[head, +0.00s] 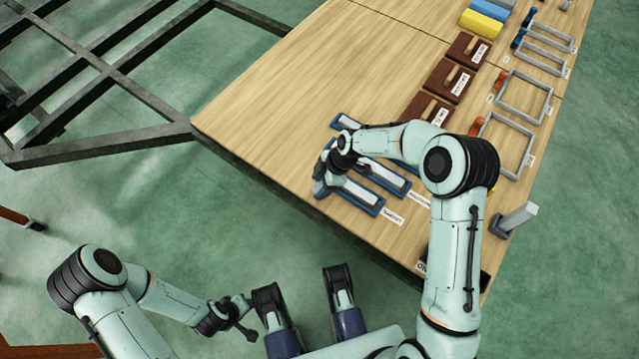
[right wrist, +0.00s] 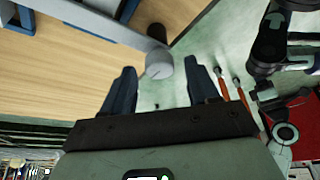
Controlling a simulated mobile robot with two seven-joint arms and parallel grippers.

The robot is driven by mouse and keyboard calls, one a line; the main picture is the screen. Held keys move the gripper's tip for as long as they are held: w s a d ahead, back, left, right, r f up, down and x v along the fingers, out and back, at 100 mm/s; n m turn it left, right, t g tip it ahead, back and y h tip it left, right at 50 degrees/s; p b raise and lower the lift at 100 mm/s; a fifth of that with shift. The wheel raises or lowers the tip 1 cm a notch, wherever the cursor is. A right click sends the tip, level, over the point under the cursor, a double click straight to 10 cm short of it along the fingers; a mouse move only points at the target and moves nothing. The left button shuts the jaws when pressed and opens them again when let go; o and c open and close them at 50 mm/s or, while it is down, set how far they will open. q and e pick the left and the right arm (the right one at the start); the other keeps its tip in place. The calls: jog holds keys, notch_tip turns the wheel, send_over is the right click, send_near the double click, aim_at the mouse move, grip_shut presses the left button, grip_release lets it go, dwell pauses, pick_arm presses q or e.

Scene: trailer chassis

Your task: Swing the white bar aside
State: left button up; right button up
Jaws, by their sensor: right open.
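In the right wrist view a pale white-grey bar (right wrist: 95,22) runs from the upper left and ends in a round knob (right wrist: 158,64) near the wooden table's edge. My right gripper (right wrist: 161,70) is open, its two dark fingers on either side of the knob in the picture; I see no contact. In the head view my right gripper (head: 321,180) is over the table's front edge, beside the blue-framed pale bars (head: 357,193); my wrist partly hides them. My left gripper (head: 241,322) is low, away from the table, with its jaws unclear.
The wooden table (head: 270,100) has a wide clear area left of the bars. Brown boxes (head: 451,79) and several grey frames (head: 508,140) stand farther right. A grey upright post (head: 516,220) is near the right edge. A dark metal chassis (head: 90,90) lies at the left.

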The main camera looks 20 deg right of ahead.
jog(key=shift+a+f, duration=0.15)
jog(key=shift+f, duration=0.15)
grip_shut()
